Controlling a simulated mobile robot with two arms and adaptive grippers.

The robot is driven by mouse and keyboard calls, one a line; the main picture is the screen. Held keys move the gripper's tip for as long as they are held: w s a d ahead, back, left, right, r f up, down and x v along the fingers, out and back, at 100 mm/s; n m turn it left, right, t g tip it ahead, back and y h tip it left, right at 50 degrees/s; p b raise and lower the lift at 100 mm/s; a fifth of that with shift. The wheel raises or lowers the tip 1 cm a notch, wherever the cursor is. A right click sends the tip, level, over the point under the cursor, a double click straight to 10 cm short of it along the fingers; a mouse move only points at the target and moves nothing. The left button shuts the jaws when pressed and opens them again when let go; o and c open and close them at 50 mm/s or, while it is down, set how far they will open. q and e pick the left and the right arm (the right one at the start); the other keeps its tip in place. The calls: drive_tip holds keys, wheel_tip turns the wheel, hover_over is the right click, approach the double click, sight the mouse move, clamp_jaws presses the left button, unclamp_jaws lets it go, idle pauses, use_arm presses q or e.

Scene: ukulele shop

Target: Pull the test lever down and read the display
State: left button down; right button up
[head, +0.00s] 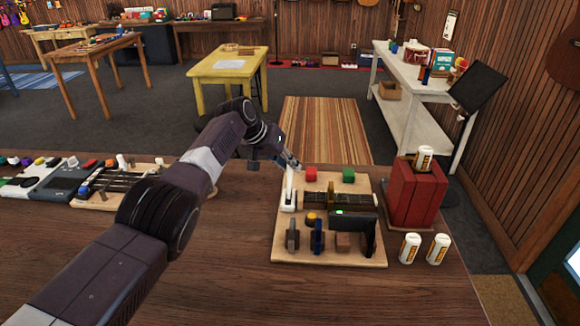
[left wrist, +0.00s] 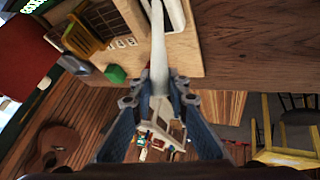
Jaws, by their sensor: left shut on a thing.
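The test lever (head: 288,188) is a white bar standing up from a white base at the left edge of a light wooden board (head: 281,248). My left gripper (head: 291,164) is shut on its upper end. In the left wrist view the two fingers (left wrist: 160,97) close around the white lever (left wrist: 158,45), which runs up to a slotted base. My right gripper is not in view.
The table front is clear.

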use_arm(q)
drive_tip(key=shift+f, duration=0.15)
drive_tip(key=c, duration=1.8)
unclamp_jaws()
drive_tip(key=shift+d, duration=0.1)
drive_tip(key=shift+c, duration=0.2)
drive_tip(key=shift+v, duration=0.95)
drive_tip(key=v, duration=1)
